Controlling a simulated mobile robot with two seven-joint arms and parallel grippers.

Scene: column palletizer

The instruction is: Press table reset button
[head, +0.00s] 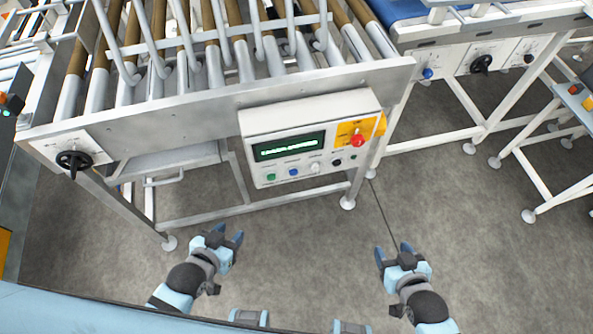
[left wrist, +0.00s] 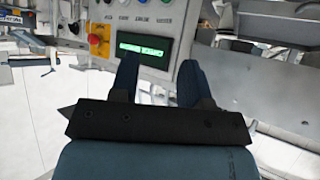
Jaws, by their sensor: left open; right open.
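A white control panel (head: 308,135) is mounted on the front of the roller table (head: 215,92). It has a lit green display (head: 287,147), a red mushroom button on a yellow plate (head: 358,140), and a lower row of green (head: 271,177), blue (head: 293,172), white (head: 315,167) and black (head: 337,162) buttons. Their labels are too small to read. My left gripper (head: 230,238) is open and empty, below and in front of the panel. In the left wrist view the panel (left wrist: 150,62) lies beyond its open fingers (left wrist: 157,75). My right gripper (head: 392,254) is open and empty, low on the right.
A black hand knob (head: 73,161) sits at the table's left corner. Another conveyor (head: 490,55) with knobs stands at the back right, with a white-framed stand (head: 575,95) at the right edge. The grey floor (head: 310,260) between my grippers is clear apart from a thin cable.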

